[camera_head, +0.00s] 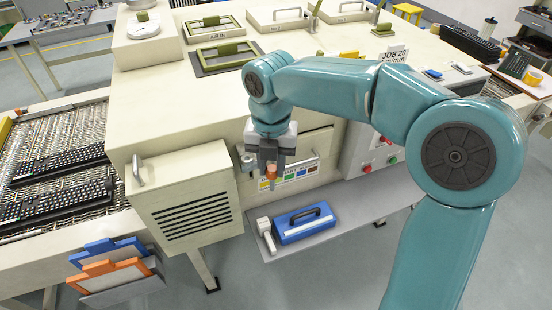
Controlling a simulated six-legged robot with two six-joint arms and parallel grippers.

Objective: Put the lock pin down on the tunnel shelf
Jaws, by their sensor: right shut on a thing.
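My right gripper (267,179) comes in from the right and points down in front of the cream machine. It is shut on a small orange-brown piece, taken to be the lock pin (270,170), mostly hidden between the dark fingers. The grey tunnel shelf (350,226) juts out from the machine front, below and in front of the gripper. The pin is held above the shelf's back left part, apart from the shelf as far as I can tell. My left gripper is not in view.
On the shelf, a blue case (304,226) with a black handle stands beside a white T-shaped tool (264,227). The shelf's right part looks clear. A vented cream box (190,205) with a handle stands left of it. Framed screens (110,268) hang lower left.

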